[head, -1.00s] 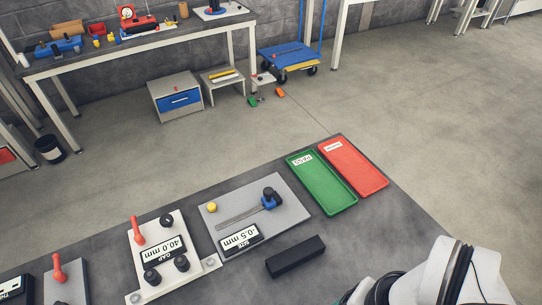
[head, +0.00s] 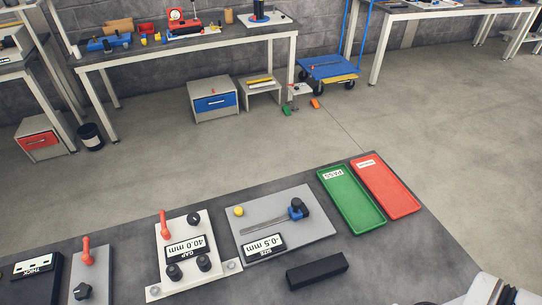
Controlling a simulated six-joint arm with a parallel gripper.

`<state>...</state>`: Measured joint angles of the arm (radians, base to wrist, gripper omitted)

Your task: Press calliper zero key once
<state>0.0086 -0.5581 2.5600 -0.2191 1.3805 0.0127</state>
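The calliper station is a grey plate (head: 320,224) on the bench. The calliper (head: 272,222) lies on it, with a long thin metal beam and a blue and black slider (head: 297,209) at its right end. A yellow round button (head: 239,211) is at the plate's upper left; no label on it can be read. The size display (head: 263,247) at the plate's front reads -0.5 mm. My gripper is not in view; only a white part of my arm shows at the bottom right corner.
A black bar (head: 317,271) lies in front of the plate. Right of it are a green PASS tray (head: 378,228) and a red tray (head: 411,209). Left stands a gap gauge plate (head: 159,258) reading 40.0 mm, with knobs and an upright red lever (head: 163,223).

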